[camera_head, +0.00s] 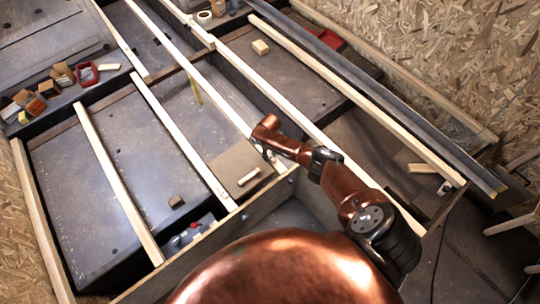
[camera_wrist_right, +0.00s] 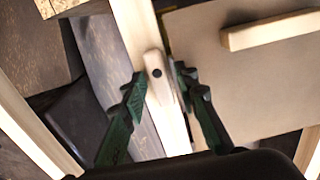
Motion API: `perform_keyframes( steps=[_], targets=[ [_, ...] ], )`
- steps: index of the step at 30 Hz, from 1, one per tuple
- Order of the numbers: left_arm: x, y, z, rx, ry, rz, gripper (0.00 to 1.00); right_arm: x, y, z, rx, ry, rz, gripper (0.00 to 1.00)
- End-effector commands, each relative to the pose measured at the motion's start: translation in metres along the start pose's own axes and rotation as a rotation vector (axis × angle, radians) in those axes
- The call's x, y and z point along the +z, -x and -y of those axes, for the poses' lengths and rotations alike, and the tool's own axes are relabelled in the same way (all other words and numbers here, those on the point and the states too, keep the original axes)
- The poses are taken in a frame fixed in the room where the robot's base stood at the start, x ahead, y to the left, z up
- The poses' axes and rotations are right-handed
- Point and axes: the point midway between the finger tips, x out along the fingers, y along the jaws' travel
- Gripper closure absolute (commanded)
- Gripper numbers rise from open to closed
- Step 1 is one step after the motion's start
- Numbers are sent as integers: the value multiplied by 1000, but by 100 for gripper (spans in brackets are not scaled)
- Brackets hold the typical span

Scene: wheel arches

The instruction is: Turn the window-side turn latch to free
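A small pale wooden turn latch (camera_wrist_right: 157,76) with a dark screw shows in the right wrist view. It lies roughly lengthwise along a light batten (camera_wrist_right: 133,22), beside a beige panel (camera_wrist_right: 225,85) with a wooden bar handle (camera_wrist_right: 270,31). The panel (camera_head: 235,165) and handle (camera_head: 249,177) also show in the head view. My right gripper (camera_wrist_right: 163,92) is open, with one finger on each side of the latch and visible gaps. In the head view, the right gripper (camera_head: 273,160) is over the batten by the panel, hiding the latch. My left gripper is out of view.
Long wooden battens, such as one at left (camera_head: 118,185), cross the grey floor bays. Small boxes (camera_head: 62,74) and a red tray (camera_head: 86,74) lie at upper left. A wood block (camera_head: 261,47) lies at the top. A chipboard wall (camera_head: 450,50) stands at right.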

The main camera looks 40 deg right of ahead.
Motion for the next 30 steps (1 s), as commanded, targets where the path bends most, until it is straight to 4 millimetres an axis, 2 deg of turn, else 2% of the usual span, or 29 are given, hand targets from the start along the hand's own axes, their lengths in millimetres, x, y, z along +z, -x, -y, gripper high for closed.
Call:
perform_keyframes(
  steps=[9, 14, 20, 30],
  targets=[
    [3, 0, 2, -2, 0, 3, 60, 0, 0, -1, 1, 1, 1, 67],
    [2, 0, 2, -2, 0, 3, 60, 0, 7, -1, 0, 1, 0, 67],
    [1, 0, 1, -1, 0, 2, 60, 0, 33, -2, 2, 2, -2, 67],
    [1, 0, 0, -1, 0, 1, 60, 0, 98, 0, 0, 2, -1, 67]
  ],
)
